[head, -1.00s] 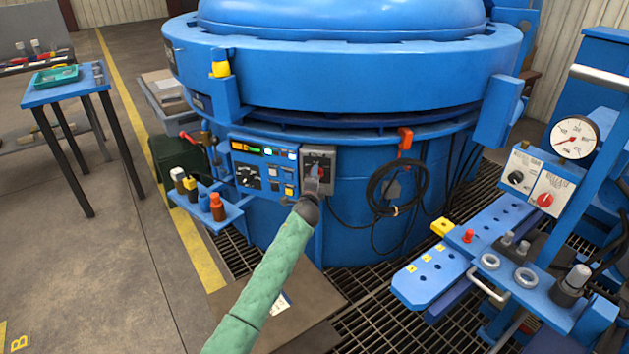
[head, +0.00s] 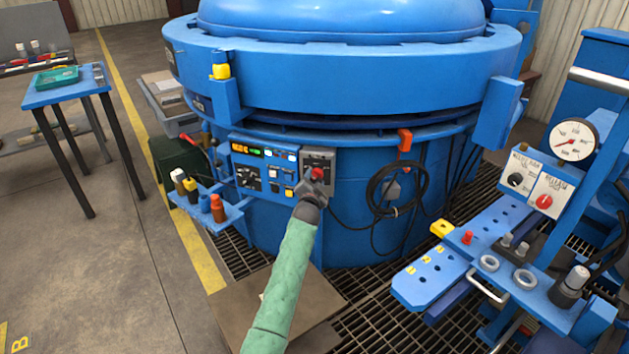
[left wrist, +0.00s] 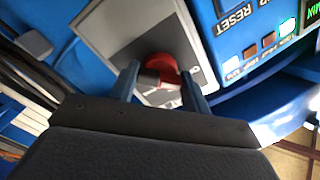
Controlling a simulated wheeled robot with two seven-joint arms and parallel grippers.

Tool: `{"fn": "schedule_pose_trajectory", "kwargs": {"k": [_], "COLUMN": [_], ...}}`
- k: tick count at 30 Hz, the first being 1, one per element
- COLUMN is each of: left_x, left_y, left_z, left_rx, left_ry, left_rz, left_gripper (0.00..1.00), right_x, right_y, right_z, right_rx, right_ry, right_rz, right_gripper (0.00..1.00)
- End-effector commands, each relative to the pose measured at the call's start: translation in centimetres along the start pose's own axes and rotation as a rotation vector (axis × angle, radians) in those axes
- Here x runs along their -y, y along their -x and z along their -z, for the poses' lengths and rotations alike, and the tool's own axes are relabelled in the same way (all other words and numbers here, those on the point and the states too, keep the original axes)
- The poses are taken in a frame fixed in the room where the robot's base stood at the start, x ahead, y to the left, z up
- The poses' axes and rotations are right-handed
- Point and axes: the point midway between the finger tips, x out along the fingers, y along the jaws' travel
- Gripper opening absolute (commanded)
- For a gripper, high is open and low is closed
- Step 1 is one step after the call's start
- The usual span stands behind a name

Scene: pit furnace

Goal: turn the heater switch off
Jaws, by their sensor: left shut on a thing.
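The heater switch is a red rotary knob (head: 317,174) on a grey box (head: 318,160) on the furnace's front, right of the blue control panel. My left gripper (head: 313,184) reaches up to it from below, on a green-sleeved arm. In the left wrist view, the red knob (left wrist: 165,66) sits between the two fingers of my left gripper (left wrist: 161,80), which is shut on it. The box's lettering around the knob is mostly hidden or too small to read. My right gripper is in neither view.
The blue control panel (head: 264,168) with lit displays is close on the left. A looped black cable (head: 398,187) hangs to the right. A small shelf with bottles (head: 228,218) juts out at the left. A blue bench with a gauge (head: 574,139) stands at right.

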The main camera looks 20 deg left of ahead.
Motion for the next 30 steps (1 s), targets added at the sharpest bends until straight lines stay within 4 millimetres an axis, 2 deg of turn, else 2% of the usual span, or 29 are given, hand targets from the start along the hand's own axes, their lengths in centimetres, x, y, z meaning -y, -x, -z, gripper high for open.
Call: {"fn": "schedule_pose_trajectory", "kwargs": {"k": [9, 23, 24, 27, 30], "left_x": [-0.2, -0.2, -0.2, -0.2, -0.1], "left_y": [0.1, 0.1, 0.1, 0.1, 0.0], "left_z": [-0.2, -0.2, -0.2, -0.2, -0.1], "left_rx": [0.003, 0.003, 0.003, 0.003, 0.002], "left_ry": [0.091, 0.102, 0.102, 0.102, 0.101], "left_rz": [-0.002, -0.002, -0.002, -0.002, -0.001], "left_gripper": [0.24, 0.24, 0.53, 0.69, 0.69], "right_x": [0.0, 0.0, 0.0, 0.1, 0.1], "right_y": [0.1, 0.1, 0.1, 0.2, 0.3], "right_z": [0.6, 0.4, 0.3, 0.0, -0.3], "right_rx": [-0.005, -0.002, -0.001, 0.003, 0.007], "right_ry": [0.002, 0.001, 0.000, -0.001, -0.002], "right_rz": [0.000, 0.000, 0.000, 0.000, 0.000], "right_gripper": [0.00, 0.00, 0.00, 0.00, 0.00]}}
